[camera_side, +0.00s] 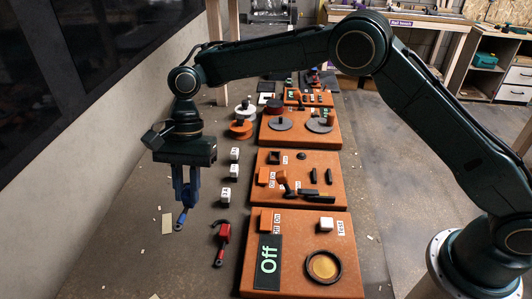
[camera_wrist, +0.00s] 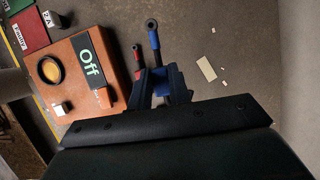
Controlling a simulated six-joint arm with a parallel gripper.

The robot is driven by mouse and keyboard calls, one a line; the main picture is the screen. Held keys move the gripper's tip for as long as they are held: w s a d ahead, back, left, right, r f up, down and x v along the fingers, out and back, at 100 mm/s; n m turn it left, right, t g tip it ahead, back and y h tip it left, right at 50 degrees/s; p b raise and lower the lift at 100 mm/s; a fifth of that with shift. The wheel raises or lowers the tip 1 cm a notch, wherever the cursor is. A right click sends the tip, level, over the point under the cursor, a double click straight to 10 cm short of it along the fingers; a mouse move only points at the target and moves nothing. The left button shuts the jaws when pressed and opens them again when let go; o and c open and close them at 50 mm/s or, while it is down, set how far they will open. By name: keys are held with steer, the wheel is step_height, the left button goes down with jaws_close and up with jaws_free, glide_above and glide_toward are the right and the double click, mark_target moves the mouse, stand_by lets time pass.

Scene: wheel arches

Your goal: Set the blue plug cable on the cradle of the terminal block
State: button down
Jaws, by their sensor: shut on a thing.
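My gripper (camera_side: 183,190) points down at the left of the work, above the grey table. It is shut on the blue plug cable (camera_side: 181,219), whose ringed end sticks out below the fingers. In the wrist view the gripper (camera_wrist: 161,88) shows the blue plug cable (camera_wrist: 154,38) projecting forward from the fingers; its held part is largely hidden. A red plug cable (camera_side: 222,240) lies on the table to the right of the gripper; it also shows in the wrist view (camera_wrist: 137,62). I cannot tell which part is the terminal block's cradle.
An orange board (camera_side: 300,222) at the front carries an "Off" display (camera_side: 268,262), a black ring (camera_side: 323,267) and a white cube (camera_side: 326,224). Another orange board (camera_side: 328,160) behind it holds black bars. White labelled cubes (camera_side: 225,195) stand in a row left of the boards.

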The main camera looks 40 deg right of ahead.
steer(key=shift+r, duration=1.25)
steer(key=d, duration=2.3)
steer(key=s+d, duration=0.7)
steer(key=d, duration=0.4)
step_height(320, 180, down, 7)
steer(key=shift+d+r+n, duration=0.2)
steer(key=shift+d+n, duration=0.1)
steer(key=shift+f, duration=0.25)
steer(key=shift+f, duration=2.55)
steer(key=shift+f, duration=0.1)
